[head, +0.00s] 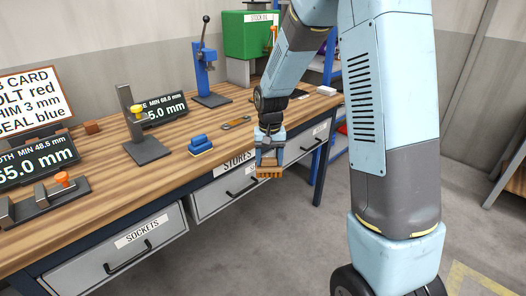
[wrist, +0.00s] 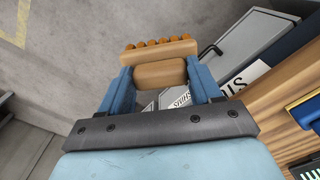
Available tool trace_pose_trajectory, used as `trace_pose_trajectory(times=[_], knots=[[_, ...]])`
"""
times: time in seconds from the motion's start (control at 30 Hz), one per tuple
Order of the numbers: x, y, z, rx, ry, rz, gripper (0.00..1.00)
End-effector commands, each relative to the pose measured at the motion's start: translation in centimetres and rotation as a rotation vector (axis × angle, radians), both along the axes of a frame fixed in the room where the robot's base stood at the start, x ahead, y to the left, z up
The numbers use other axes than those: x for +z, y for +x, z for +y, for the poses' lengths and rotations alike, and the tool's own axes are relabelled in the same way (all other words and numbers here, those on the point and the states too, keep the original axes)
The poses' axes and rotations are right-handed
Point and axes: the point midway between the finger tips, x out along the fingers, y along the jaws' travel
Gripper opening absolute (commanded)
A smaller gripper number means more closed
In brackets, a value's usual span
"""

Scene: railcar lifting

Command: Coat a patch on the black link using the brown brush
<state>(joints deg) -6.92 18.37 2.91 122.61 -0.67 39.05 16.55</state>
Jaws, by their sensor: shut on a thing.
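My gripper (head: 269,165) is shut on the brown brush (head: 269,172), in the air just off the bench's front edge, before the drawers. In the wrist view the brush (wrist: 160,72) sits between the blue fingers of my gripper (wrist: 163,78), with a row of orange-brown bristle tufts pointing away from my wrist. I cannot surely pick out the black link. A small dark flat piece (head: 298,94) lies on the bench near its right end, partly hidden behind my arm; it is too small to identify.
The wooden bench (head: 105,175) holds a blue block on a yellow pad (head: 200,144), a small orange-and-dark tool (head: 236,123), a dark stand (head: 148,148), a blue press (head: 208,75) and number displays (head: 35,162). A white block (head: 327,90) lies at the right end. Drawers (head: 240,186) face open grey floor.

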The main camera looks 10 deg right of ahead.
Motion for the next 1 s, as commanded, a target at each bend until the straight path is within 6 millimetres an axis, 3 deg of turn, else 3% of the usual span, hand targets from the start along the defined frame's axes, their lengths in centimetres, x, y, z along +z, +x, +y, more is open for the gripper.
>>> trace_pose_trajectory(times=[0.23,0.5,0.7,1.0], knots=[[-8.0,3.3,-3.4,0.043,-0.002,0.006,0.30],[-15.6,5.2,-7.0,0.092,-0.005,0.003,0.30],[-18.4,5.5,-8.2,0.111,-0.009,0.001,0.30],[-18.8,5.6,-8.4,0.115,-0.009,-0.002,0.30]])
